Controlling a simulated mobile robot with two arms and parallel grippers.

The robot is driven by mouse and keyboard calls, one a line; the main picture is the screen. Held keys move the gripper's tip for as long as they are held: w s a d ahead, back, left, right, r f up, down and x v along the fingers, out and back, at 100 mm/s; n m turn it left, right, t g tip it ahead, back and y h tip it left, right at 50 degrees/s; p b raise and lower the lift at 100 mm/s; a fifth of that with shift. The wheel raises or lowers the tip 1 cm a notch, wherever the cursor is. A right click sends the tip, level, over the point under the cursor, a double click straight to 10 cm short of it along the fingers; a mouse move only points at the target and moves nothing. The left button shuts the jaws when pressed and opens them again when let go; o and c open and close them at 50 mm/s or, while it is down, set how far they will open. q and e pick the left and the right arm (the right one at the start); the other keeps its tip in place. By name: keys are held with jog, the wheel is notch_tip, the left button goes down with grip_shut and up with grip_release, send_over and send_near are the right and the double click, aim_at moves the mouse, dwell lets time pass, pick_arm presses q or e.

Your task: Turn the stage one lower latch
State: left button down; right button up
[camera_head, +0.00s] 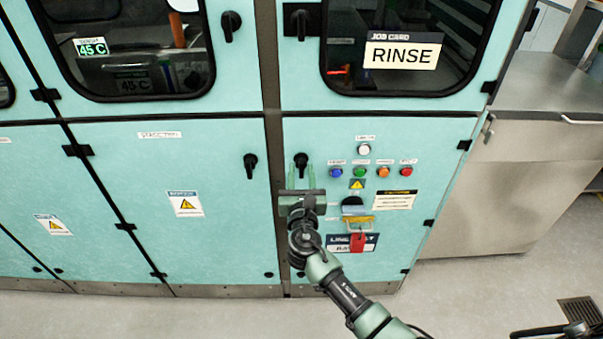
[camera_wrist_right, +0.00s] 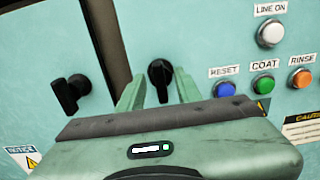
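Two black lower latches show on the teal cabinet. One latch (camera_head: 250,165) is on the left panel, whose small label (camera_head: 160,134) seems to read stage two; it also shows in the wrist view (camera_wrist_right: 70,93). The other latch (camera_head: 301,159) is on the control panel, right of the dark post, and shows in the wrist view (camera_wrist_right: 160,74). I cannot read a stage one label. My right gripper (camera_head: 301,169) is open, its green fingers on either side of the control-panel latch; contact cannot be told. Its fingers also show in the wrist view (camera_wrist_right: 158,80). My left gripper is out of view.
Right of the gripper are blue (camera_head: 336,172), green (camera_head: 359,172), orange (camera_head: 383,172) and red (camera_head: 406,171) buttons, with a white one (camera_head: 364,149) above. Upper latches (camera_head: 228,26) flank the post. Floor in front is clear.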

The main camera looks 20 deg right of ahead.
grip_shut()
jog(key=m+b, duration=0.1)
jog(key=m, duration=0.1)
jog(key=m+b, duration=0.1)
jog(key=shift+f+m, duration=0.2)
jog(key=shift+m, duration=0.2)
jog(key=m+b, duration=0.3)
jog(key=m, duration=0.2)
jog(key=shift+d, duration=0.15)
jog(key=shift+s+d+f+m+b, duration=0.1)
jog(key=shift+m+b, duration=1.2)
jog(key=shift+m, duration=1)
jog(key=shift+f+m+b, duration=0.1)
jog(key=shift+m+b, duration=1.15)
jog(key=shift+m, duration=1.05)
